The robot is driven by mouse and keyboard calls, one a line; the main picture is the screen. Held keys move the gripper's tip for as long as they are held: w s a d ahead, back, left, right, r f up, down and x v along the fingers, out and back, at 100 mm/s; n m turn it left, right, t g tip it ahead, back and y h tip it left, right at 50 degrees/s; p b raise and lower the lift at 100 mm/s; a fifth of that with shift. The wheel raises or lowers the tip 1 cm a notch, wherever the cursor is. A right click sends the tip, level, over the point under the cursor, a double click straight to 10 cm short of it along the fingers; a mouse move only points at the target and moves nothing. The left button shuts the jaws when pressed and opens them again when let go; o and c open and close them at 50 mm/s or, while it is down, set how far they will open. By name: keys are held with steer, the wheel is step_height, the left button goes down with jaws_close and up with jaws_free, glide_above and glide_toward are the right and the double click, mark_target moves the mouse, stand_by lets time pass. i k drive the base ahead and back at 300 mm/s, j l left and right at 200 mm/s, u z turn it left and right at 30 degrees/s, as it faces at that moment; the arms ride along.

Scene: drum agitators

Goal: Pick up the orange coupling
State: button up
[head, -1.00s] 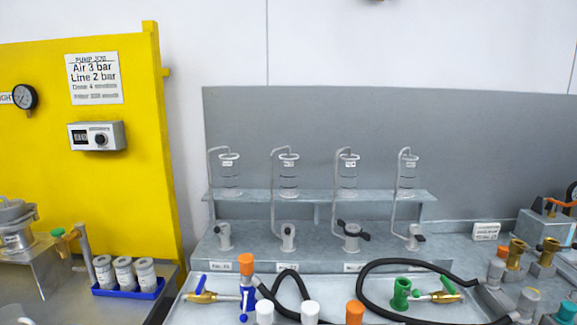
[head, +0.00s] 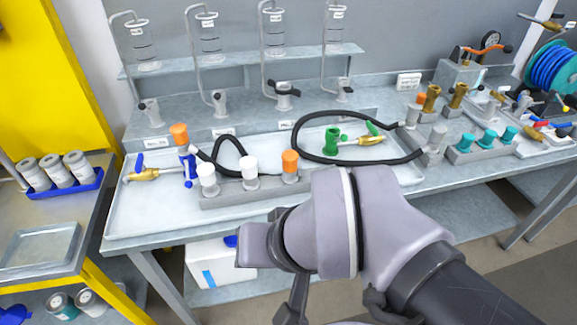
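An orange coupling (head: 290,166) stands upright at the right end of a grey block (head: 222,196) near the front of the bench tray (head: 118,228). Two white couplings (head: 249,167) stand to its left on the same block. Another orange piece (head: 179,134) sits higher at the left, above a blue fitting (head: 188,165). A smaller orange piece (head: 419,98) shows at the back right. My arm fills the lower middle, in front of the tray and right of the block. I make out no gripper fingertips, and nothing held shows.
A black hose (head: 300,140) loops across the tray to the right-hand block. A green fitting (head: 332,141) and brass valves (head: 143,174) lie in the tray. Glass columns (head: 209,37) stand behind. A blue rack of jars (head: 62,186) is on the left table.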

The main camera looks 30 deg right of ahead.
mark_target(290, 157)
steer(key=i+j+z, duration=0.65)
steer(key=j, duration=0.35)
steer(key=i, duration=0.1)
